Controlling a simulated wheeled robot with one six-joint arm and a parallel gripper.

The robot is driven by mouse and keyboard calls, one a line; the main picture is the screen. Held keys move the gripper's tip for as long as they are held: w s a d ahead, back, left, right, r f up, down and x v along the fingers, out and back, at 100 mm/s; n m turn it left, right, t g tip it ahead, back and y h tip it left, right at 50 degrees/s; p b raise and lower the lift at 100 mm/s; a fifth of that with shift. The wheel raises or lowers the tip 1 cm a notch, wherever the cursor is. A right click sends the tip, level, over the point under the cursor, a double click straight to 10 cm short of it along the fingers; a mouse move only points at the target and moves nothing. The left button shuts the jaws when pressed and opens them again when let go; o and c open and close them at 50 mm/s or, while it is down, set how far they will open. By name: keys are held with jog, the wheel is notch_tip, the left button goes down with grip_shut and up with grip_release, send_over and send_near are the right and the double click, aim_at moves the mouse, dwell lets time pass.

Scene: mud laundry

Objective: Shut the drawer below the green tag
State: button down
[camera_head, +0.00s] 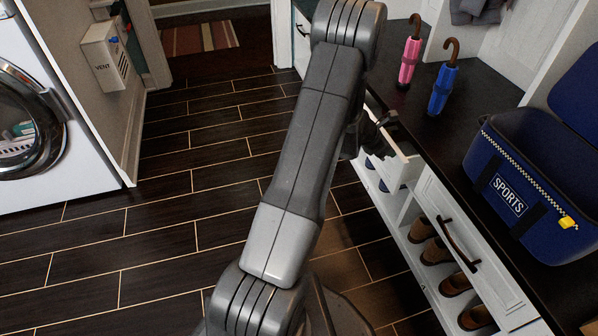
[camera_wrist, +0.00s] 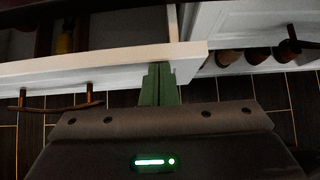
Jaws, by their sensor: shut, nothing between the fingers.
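A white drawer (camera_head: 402,172) stands pulled out from the bench on the right in the head view, partly hidden behind my arm. In the wrist view its pale front (camera_wrist: 100,62) runs across the picture, with a brown handle (camera_wrist: 60,107) on its outer face. My gripper (camera_wrist: 158,70) is shut and empty. Its green fingertips are at the drawer front's edge, near its right end; I cannot tell whether they touch. In the head view the gripper is mostly hidden by my arm. I cannot make out a green tag in either view.
On the dark bench top stand a pink umbrella (camera_head: 410,52), a blue umbrella (camera_head: 442,88) and a blue sports bag (camera_head: 520,165). Brown shoes (camera_head: 437,252) sit on the shelf below. A front with a dark handle (camera_head: 460,246) is flush. The tiled floor (camera_head: 120,245) at left is clear.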

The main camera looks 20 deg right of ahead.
aim_at(399, 151)
jog(key=shift+w+d, duration=0.1)
jog(key=shift+d, duration=1.95)
jog(key=shift+a, duration=0.1)
